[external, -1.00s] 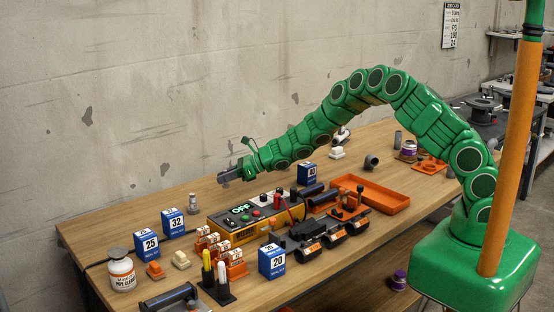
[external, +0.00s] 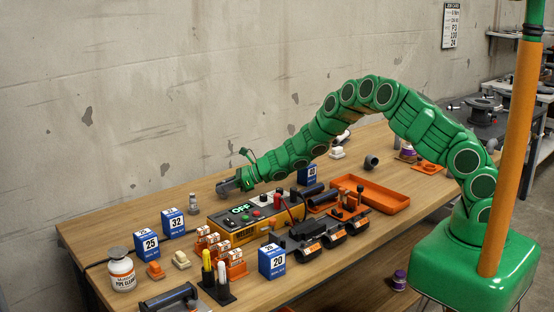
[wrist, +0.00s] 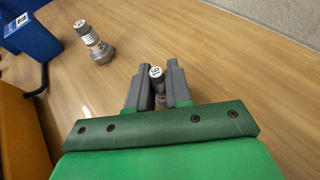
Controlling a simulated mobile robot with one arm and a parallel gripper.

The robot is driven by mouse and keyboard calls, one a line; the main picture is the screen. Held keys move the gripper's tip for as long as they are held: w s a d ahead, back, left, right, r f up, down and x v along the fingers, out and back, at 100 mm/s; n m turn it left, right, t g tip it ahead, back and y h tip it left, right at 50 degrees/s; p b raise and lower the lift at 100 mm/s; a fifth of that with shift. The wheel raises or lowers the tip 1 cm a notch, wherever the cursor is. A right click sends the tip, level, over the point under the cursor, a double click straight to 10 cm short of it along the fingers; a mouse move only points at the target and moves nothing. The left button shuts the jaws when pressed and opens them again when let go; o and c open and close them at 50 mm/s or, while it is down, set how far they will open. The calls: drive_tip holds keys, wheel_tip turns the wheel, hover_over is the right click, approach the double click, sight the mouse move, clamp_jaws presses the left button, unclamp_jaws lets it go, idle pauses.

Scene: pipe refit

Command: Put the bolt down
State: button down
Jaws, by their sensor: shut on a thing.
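My gripper (external: 226,187) is low over the back part of the bench, behind the yellow OFF box. In the wrist view my gripper (wrist: 155,75) is shut on a small grey bolt (wrist: 157,73), whose pale marked end shows between the jaws. The rest of the held bolt is hidden by the jaws. I cannot tell if it touches the wood.
The yellow OFF box (external: 238,225) is close in front of my gripper. Blue boxes marked 32 (external: 173,221) and 25 (external: 146,244) stand to the left. The bare wood (wrist: 225,65) around the gripper and toward the wall is free.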

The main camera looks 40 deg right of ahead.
drive_tip(key=shift+f, duration=0.1)
drive_tip(key=c, duration=1)
unclamp_jaws()
drive_tip(key=shift+c, duration=0.2)
drive_tip(key=v, duration=1)
drive_tip(key=shift+s+d+r, duration=0.1)
drive_tip(key=shift+d+r, duration=0.1)
drive_tip(key=shift+d, duration=0.05)
drive_tip(key=shift+s+d+r, duration=0.35)
drive_tip(key=shift+s+d, duration=0.1)
drive_tip(key=shift+r, duration=0.1)
